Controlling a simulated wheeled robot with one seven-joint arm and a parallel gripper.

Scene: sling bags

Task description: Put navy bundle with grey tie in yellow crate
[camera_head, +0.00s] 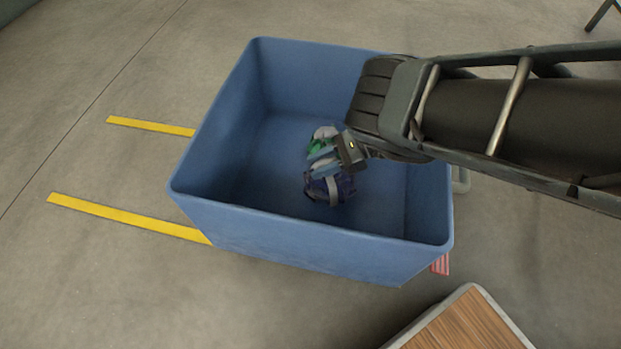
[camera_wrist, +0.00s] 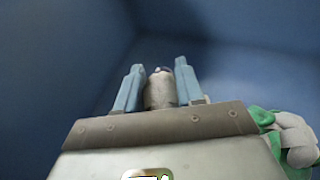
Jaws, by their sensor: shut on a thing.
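The navy bundle with the grey tie (camera_head: 345,186) is inside a large blue bin, low down near its floor, in the head view. My gripper (camera_head: 322,172) reaches down into the bin from the right, at the bundle's upper side. In the wrist view my gripper (camera_wrist: 159,74) has its two light-blue fingers on either side of the grey tie (camera_wrist: 159,92), shut on it. The bundle's navy body is mostly hidden there. I cannot tell whether the bundle touches the bin floor. No yellow crate is in view.
A white and green bundle (camera_head: 318,146) lies in the blue bin (camera_head: 300,228) beside my gripper; it also shows in the wrist view (camera_wrist: 292,138). The bin's high walls surround my gripper. A wood-topped surface (camera_head: 470,325) stands at the lower right. Yellow floor stripes (camera_head: 130,217) lie left.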

